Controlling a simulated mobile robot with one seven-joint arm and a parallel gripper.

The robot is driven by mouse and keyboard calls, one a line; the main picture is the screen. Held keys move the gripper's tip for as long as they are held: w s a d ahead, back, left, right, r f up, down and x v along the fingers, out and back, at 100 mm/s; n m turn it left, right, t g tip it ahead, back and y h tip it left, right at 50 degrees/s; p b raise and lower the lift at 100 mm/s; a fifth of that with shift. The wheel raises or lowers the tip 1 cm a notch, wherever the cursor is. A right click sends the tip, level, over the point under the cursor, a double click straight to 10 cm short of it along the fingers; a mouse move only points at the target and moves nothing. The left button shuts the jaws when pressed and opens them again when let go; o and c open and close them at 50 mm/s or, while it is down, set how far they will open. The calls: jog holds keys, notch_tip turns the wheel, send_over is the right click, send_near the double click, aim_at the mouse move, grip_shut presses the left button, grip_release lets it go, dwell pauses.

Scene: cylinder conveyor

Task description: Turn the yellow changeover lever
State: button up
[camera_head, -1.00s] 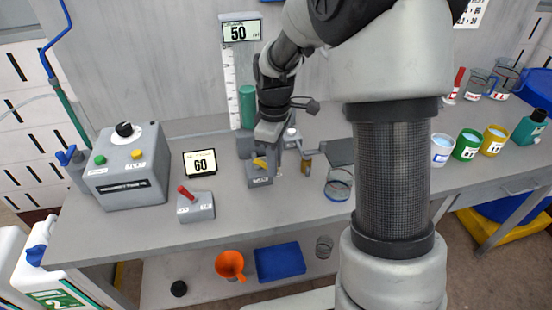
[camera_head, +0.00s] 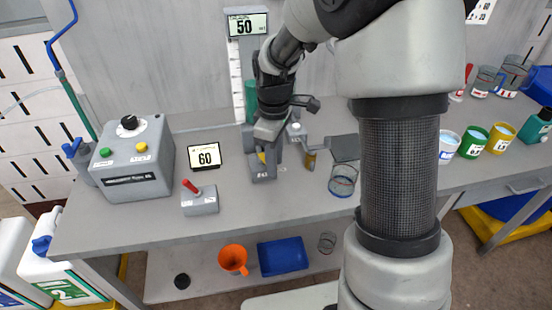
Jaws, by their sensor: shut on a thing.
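The yellow changeover lever (camera_head: 262,157) stands on a small grey box (camera_head: 263,173) in the middle of the table. Only a thin yellow strip of it shows; the rest is hidden by my gripper. My gripper (camera_head: 265,143) points down over the box from above, and its fingers are shut on the lever. The exact grip is small and partly hidden by the gripper's body.
A second grey box with a red lever (camera_head: 193,187) stands to the left, in front of a "60" display (camera_head: 205,158). A grey control box (camera_head: 133,165) is farther left. A green cylinder (camera_head: 251,97) stands behind my gripper. A clear jar (camera_head: 342,181) is to the right.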

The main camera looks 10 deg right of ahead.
jog(key=shift+o, duration=0.5)
jog(key=shift+a+r, duration=0.1)
jog(key=shift+a, duration=0.75)
jog(key=o, duration=1.5)
jog(key=shift+c, duration=0.2)
jog(key=shift+d, duration=0.1)
jog(key=shift+s+r+p, duration=0.1)
jog(key=shift+r+p, duration=1.95)
jog(key=shift+r, duration=0.4)
